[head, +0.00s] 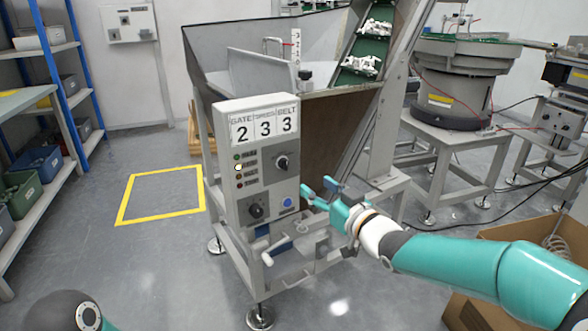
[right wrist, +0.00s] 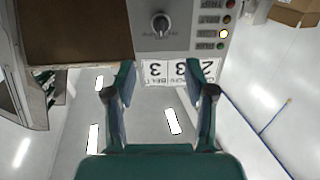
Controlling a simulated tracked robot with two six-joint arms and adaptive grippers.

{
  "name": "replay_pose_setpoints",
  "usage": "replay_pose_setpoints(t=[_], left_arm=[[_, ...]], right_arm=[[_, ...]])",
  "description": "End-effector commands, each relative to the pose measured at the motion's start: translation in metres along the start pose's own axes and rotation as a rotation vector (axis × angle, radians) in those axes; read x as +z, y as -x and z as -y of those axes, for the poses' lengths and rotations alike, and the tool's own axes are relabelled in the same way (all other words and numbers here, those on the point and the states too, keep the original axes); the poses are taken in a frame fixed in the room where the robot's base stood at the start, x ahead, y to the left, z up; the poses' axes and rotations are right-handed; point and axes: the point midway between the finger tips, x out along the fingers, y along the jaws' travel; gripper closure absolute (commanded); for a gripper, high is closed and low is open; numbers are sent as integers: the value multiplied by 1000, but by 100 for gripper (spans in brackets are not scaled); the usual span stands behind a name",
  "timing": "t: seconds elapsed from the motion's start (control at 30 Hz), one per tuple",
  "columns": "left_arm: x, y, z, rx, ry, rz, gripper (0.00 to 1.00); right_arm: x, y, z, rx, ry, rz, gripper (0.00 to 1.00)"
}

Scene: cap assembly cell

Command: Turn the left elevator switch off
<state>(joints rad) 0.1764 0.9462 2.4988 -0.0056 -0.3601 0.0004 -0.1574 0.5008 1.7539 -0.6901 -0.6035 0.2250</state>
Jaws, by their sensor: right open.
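A grey control box (head: 258,165) on the hopper machine carries two dark rotary switches. One switch (head: 281,162) is at its upper right; the other (head: 256,211) is at its lower left, with a blue button (head: 288,203) to the right. The upper-right switch also shows in the right wrist view (right wrist: 160,24), upside down. I cannot read which switch is the left elevator one. My right gripper (head: 318,190) is open and empty by the box's lower right side. Its two fingers frame the display in the right wrist view (right wrist: 160,70). My left gripper is not in view.
A display (head: 264,124) reads 2, 3, 3 above a column of lamps (head: 239,169), one lit. The hopper (head: 265,65) and inclined belt (head: 360,65) rise behind. A cardboard box (head: 490,262) stands at right. Shelves (head: 45,130) stand at left; the floor between is open.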

Motion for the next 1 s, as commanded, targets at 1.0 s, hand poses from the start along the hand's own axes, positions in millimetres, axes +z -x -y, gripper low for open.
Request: replay_pose_setpoints(t=[1.0], left_arm=[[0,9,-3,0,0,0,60]], right_arm=[[1,-131,-1,2,-1,1,46]])
